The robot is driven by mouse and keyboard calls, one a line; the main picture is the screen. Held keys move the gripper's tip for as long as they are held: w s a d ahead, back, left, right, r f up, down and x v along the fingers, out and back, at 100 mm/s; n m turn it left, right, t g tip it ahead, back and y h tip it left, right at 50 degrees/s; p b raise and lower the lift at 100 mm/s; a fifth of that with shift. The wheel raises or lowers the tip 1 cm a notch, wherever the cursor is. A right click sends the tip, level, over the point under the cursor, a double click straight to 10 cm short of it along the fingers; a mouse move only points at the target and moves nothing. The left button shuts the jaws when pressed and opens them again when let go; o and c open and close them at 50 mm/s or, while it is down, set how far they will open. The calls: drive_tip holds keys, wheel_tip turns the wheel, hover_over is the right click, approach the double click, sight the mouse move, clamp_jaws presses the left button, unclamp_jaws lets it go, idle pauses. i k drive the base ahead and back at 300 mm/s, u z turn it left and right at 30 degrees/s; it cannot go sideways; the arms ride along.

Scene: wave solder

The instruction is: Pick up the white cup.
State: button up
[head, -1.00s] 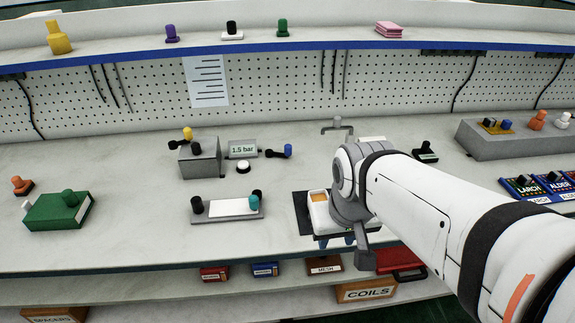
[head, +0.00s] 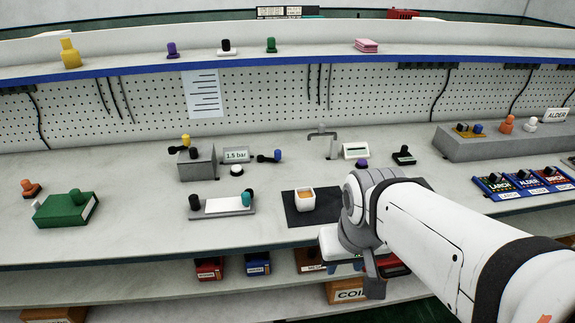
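The white cup (head: 299,205) is a small square-sided cup with an orange-brown inside. It stands upright on a dark mat (head: 293,217) near the front of the bench. My gripper (head: 345,266) is at the front edge of the bench, in front and to the right of the cup, and apart from it. Its fingers are mostly hidden behind my wrist and hand, so I cannot see whether they are open.
A grey plate with a white panel (head: 226,205) and knobs lies left of the mat. A tap (head: 322,136) stands behind. A green box (head: 64,211) is at the left. Labelled boxes (head: 493,187) are at the right. Bare bench lies between the green box and the plate.

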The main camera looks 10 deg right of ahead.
sight(304, 196)
drive_tip(key=i, duration=0.9)
drive_tip(key=u, duration=0.05)
